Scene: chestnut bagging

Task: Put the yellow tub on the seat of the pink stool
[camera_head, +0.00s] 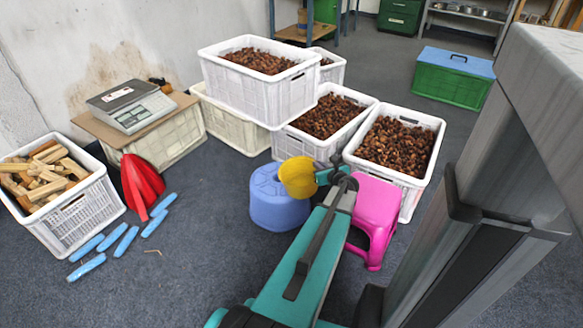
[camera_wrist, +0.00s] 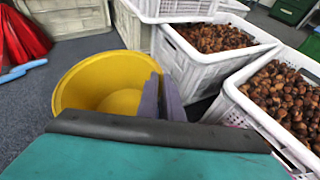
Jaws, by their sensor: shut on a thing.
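The yellow tub (camera_head: 297,177) is held in the air by my gripper (camera_head: 330,174). In the head view it appears in front of the blue stool's upper right edge and left of the pink stool. In the wrist view the yellow tub (camera_wrist: 108,84) is upright enough to show its empty inside, and my gripper (camera_wrist: 160,97) is shut on its right wall. The pink stool (camera_head: 376,208) stands on the floor at the right of my arm, which hides part of its left side. The pink stool cannot be made out in the wrist view.
A blue round stool (camera_head: 276,203) stands just left of my arm. White crates of chestnuts (camera_head: 409,182) stand close behind the pink stool, with a stacked crate (camera_head: 258,98) further left. A red scoop-like thing (camera_head: 140,186) and blue rods lie at left. The floor in front is clear.

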